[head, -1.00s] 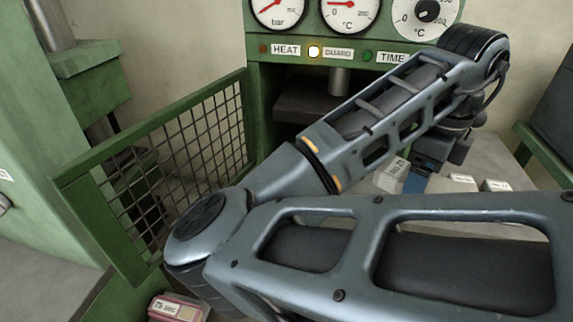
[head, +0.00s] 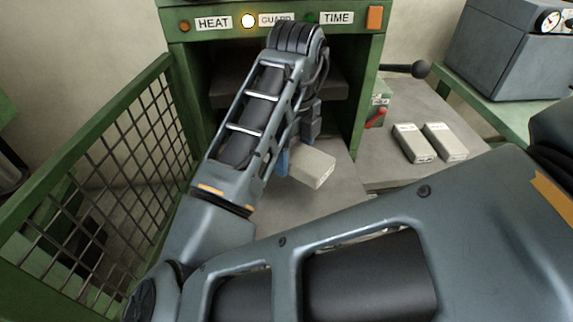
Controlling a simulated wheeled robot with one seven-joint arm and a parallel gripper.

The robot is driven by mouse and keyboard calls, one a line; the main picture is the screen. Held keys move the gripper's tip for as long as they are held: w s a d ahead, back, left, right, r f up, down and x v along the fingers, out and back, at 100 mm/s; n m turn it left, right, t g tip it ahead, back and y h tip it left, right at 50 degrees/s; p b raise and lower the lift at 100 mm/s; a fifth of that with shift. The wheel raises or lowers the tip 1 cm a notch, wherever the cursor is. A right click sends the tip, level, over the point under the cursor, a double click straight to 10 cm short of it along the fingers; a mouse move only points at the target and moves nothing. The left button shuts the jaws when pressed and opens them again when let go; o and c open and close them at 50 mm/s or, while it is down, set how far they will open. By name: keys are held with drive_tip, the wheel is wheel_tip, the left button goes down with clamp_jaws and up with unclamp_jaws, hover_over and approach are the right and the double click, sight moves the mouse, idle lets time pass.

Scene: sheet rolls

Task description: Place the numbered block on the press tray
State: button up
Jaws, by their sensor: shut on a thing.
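My gripper (head: 284,160) is shut on a pale grey block (head: 313,168) and holds it in front of the green press (head: 371,95). Only a blue part of the gripper shows; the arm hides most of it. Any number on the held block is too small to read. The grey press tray (head: 300,205) lies below and around the block, partly hidden by my arm. I cannot tell how far above the tray the block is.
Two pale blocks (head: 413,143) (head: 445,141) lie on the grey table at the right. A red-handled green box (head: 378,105) stands beside the press opening. The green mesh guard (head: 120,160) is swung out at the left. A grey machine (head: 505,50) stands at the back right.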

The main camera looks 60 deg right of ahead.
drive_tip(key=shift+w+f, duration=0.55)
drive_tip(key=shift+w, duration=0.25)
drive_tip(key=shift+f, duration=1.9)
drive_tip(key=shift+f, duration=0.15)
drive_tip(key=o, duration=1.5)
drive_tip(key=shift+c, duration=0.2)
drive_tip(key=shift+r+p, duration=0.35)
drive_tip(key=shift+p, duration=0.05)
drive_tip(key=shift+r+b, duration=0.3)
drive_tip(key=shift+r, duration=3.3)
